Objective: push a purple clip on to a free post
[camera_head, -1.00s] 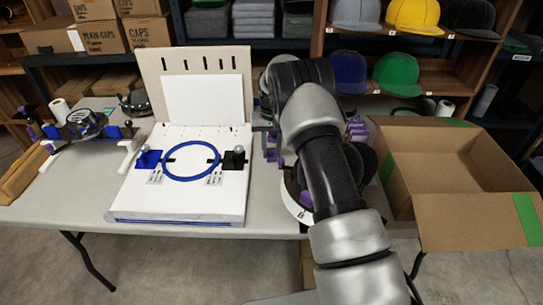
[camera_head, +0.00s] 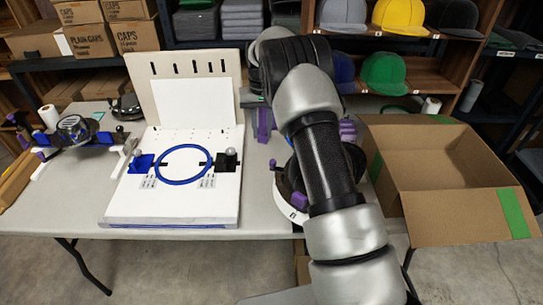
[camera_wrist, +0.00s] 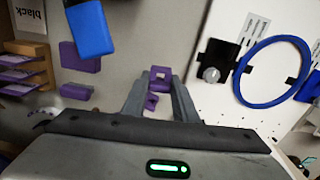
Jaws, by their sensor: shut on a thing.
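In the wrist view my gripper (camera_wrist: 158,88) is shut on a small purple clip (camera_wrist: 158,80), which has an open, notched shape and sticks out between the fingertips. In the head view my arm covers most of the gripper. Purple also shows beside the board's right edge (camera_head: 264,122); I cannot tell whether this is the held clip or pieces behind it. The white board (camera_head: 185,206) lies on the table with an upright slotted panel (camera_head: 140,78) behind it. A row of small marks (camera_head: 200,131) runs along the board's back; I cannot make out which are posts.
A blue ring (camera_head: 183,181) sits on the board between a blue block (camera_head: 139,163) and a black block (camera_head: 227,160). Purple blocks (camera_wrist: 80,57) and a blue block (camera_wrist: 91,29) are near my gripper. An open cardboard box (camera_head: 450,205) stands at the right.

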